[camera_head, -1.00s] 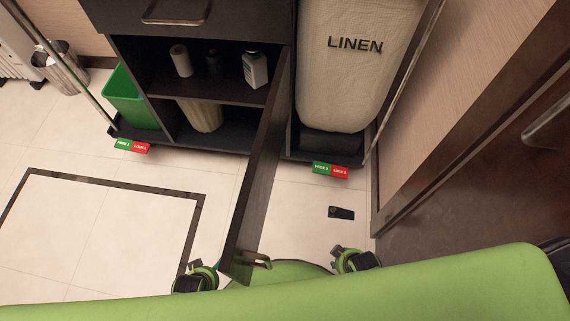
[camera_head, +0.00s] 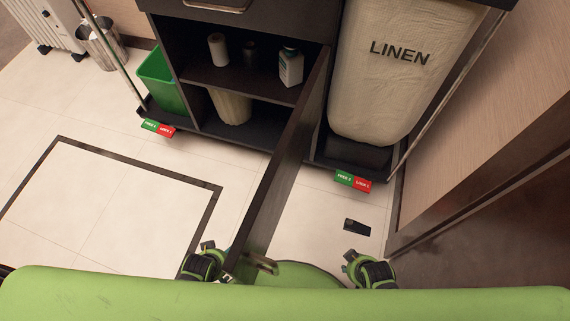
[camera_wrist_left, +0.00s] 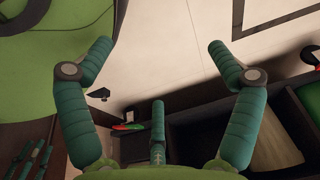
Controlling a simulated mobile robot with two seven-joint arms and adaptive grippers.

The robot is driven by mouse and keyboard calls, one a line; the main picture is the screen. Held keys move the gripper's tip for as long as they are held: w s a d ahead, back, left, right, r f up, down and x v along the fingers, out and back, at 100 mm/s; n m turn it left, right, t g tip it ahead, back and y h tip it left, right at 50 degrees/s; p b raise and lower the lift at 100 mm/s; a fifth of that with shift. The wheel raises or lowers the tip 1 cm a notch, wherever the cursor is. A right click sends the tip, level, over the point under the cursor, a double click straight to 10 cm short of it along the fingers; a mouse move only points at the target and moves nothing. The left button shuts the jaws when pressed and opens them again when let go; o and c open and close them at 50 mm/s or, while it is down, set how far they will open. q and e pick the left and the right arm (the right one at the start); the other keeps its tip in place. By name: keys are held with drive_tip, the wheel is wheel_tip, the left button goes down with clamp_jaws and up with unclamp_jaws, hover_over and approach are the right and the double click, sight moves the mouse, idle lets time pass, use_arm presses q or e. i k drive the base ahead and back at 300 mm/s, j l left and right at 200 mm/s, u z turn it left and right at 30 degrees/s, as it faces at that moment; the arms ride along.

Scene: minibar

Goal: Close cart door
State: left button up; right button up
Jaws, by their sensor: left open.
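The cart (camera_head: 345,163) is dark, with an open lower compartment. Its door (camera_head: 272,205) stands wide open, swung out toward me, its near end low in the head view. A brass-coloured handle (camera_head: 262,264) sits on the right face of the door near its free end. My left gripper (camera_wrist_left: 160,70) shows in the left wrist view with its teal fingers spread and nothing between them. The cart's shelves and beige container (camera_wrist_left: 272,140) lie beyond its right finger. I cannot tell how far the fingers are from the door.
A LINEN bag (camera_head: 395,75) fills the cart's right side. Green-red pedals (camera_head: 353,181) stick out below. A black object (camera_head: 357,227) lies on the floor right of the door. A brown wall and room door (camera_head: 480,230) bound the right. Tiled floor is clear to the left.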

sight(245, 258)
drive_tip(key=k+j, duration=0.75)
